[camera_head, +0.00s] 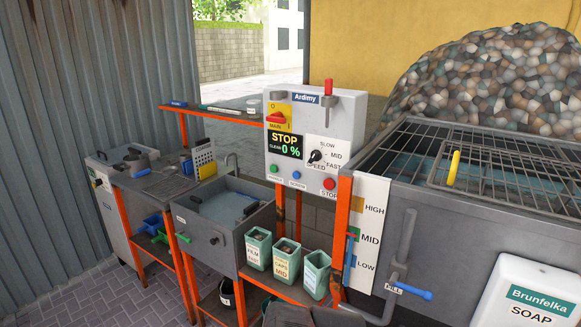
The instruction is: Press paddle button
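The grey Ardimy control box (351,118) stands upright on orange posts at the centre. Three round buttons sit along its lower front: a green button (273,168) at left, a blue button (297,174) in the middle and a red button (329,183) at right. The red one is labelled STOP. The small labels under the green and blue buttons are too blurred to read surely, so I cannot tell which one is the paddle button. The display (285,145) reads STOP and CLEAR 0 %. I cannot make out my gripper; dark shapes at the bottom edge may be part of my body.
A speed knob (315,156) and a red-handled lever (328,90) are also on the box. Green bins (287,262) stand below it. A sink (222,225) is at left. A large mesh-covered tank (470,215) with a fill valve (405,285) is at right.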

